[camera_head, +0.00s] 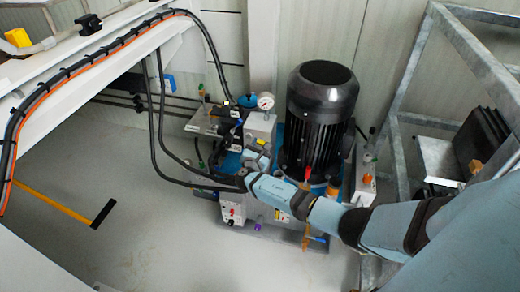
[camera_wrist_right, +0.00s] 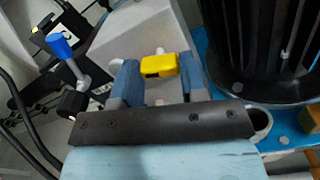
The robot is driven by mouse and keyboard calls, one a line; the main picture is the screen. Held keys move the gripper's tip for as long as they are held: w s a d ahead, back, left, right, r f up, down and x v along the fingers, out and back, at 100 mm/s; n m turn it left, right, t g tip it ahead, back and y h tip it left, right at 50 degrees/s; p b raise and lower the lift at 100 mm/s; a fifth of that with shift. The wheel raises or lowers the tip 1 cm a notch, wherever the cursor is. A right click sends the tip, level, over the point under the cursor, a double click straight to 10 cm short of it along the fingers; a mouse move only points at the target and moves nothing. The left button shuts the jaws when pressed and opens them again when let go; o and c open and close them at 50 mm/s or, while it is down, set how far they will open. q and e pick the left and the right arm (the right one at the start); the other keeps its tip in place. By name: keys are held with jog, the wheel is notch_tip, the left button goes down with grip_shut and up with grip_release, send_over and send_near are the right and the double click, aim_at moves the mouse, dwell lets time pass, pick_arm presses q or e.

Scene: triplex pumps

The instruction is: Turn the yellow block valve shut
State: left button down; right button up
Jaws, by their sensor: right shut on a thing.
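The yellow valve handle (camera_wrist_right: 160,65) shows in the right wrist view, between the blue-grey fingers of my right gripper (camera_wrist_right: 157,75). The gripper is shut on it. The handle sits in front of a light grey block (camera_wrist_right: 140,30). In the head view my right gripper (camera_head: 252,168) is at the pump unit, left of the black motor (camera_head: 322,95). My left gripper is in neither view.
A blue-capped lever (camera_wrist_right: 60,46) stands left of the fingers in the wrist view. In the head view a pressure gauge (camera_head: 265,101) sits behind the gripper. Black hoses (camera_head: 160,130) hang to its left. A metal frame (camera_head: 395,110) stands right. The floor (camera_head: 140,240) at left is mostly clear.

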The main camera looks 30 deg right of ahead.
pick_arm(q)
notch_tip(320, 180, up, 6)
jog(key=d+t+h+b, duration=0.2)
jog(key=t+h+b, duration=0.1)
jog(key=b, duration=0.1)
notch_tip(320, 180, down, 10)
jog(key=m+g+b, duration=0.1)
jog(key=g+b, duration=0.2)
jog(key=b, duration=0.4)
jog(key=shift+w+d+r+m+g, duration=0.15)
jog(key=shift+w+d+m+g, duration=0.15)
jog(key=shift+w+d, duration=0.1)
pick_arm(e)
jog(key=shift+f+m, duration=0.1)
jog(key=shift+m, duration=7.2)
jog(key=shift+a, duration=0.1)
jog(key=o, duration=0.9)
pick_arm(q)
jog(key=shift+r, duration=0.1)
pick_arm(e)
jog(key=shift+o, duration=0.2)
